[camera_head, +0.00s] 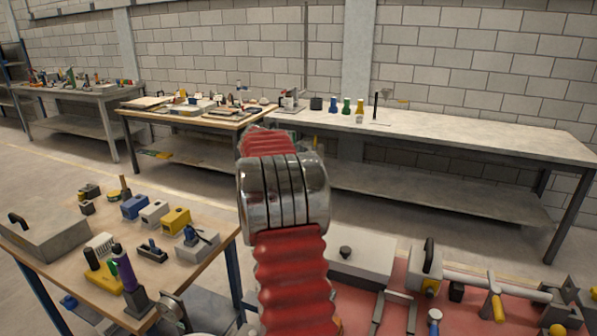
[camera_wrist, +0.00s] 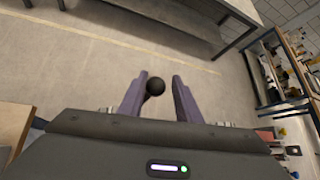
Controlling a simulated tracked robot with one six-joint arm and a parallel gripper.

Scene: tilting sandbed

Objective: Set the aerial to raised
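My gripper (camera_wrist: 160,76) shows in the wrist view, with its two purple fingers apart. A black ball (camera_wrist: 154,87) shows between the fingers, nearer the left one. I cannot tell whether it belongs to the aerial or whether it touches a finger. No aerial can be named with certainty. In the head view a tall thin grey upright (camera_head: 305,45) rises at the left end of the far white bench; I cannot tell whether it is an aerial or a wall fitting. My red ribbed arm covers the middle of the head view and hides my gripper there.
A wooden table (camera_head: 215,252) with blocks and tools stands at the left. A red-topped table (camera_head: 350,305) with a grey box and handled parts is at the lower right. The white bench (camera_head: 470,135) runs along the wall. Open floor (camera_wrist: 65,75) shows in the wrist view.

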